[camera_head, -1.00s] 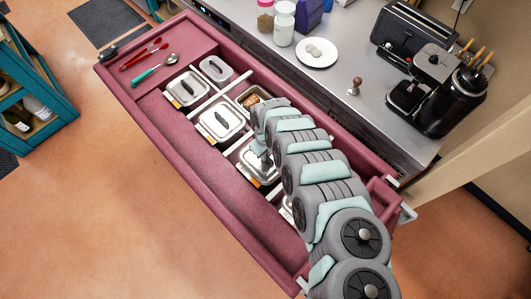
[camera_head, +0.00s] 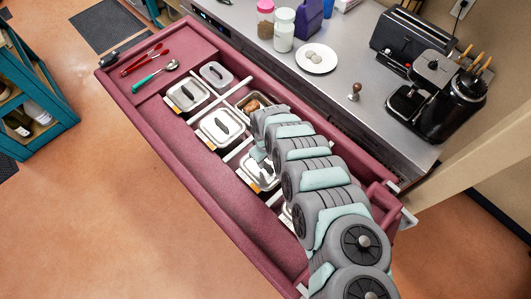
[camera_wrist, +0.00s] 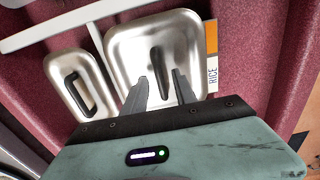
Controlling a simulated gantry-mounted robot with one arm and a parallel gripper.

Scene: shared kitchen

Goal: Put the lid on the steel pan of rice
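The steel pan of rice, named by its white "RICE" label (camera_wrist: 212,73), sits in the red rail. A square steel lid (camera_wrist: 128,45) with a dark upright handle lies over it and looks seated; no rice shows. In the head view the lid (camera_head: 250,171) is partly hidden by my arm. My gripper (camera_wrist: 159,77) is open above the lid, one finger on each side of the handle, with gaps between fingers and handle. In the head view my gripper (camera_head: 258,152) is mostly hidden behind my wrist.
A smaller lidded pan (camera_wrist: 60,75) stands left of the rice pan in the wrist view. Other lidded pans (camera_head: 222,127) and an open pan with brown food (camera_head: 250,102) are nearby. Red tongs (camera_head: 145,60) and a green-handled spoon (camera_head: 155,76) lie at the rail's far end.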

